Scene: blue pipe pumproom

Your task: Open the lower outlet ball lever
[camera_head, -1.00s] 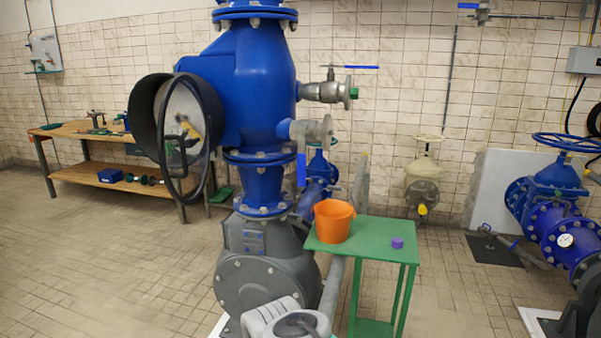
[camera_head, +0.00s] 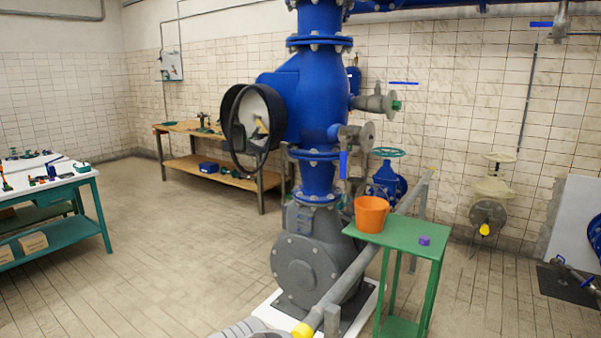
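The tall blue pump body (camera_head: 310,105) stands in the middle, with two grey outlet valves on its right side. The lower outlet valve (camera_head: 366,136) carries a blue lever (camera_head: 344,165) that hangs straight down. The upper outlet valve (camera_head: 372,104) has a blue lever (camera_head: 403,83) lying level above it. Nothing touches either lever. A pale grey rounded part, probably of my arm, shows at the bottom edge. My gripper's fingers are not in view.
A green stand (camera_head: 405,235) below the lower valve holds an orange bucket (camera_head: 371,214) and a small purple block (camera_head: 424,240). The tiled floor (camera_head: 165,255) at left is clear.

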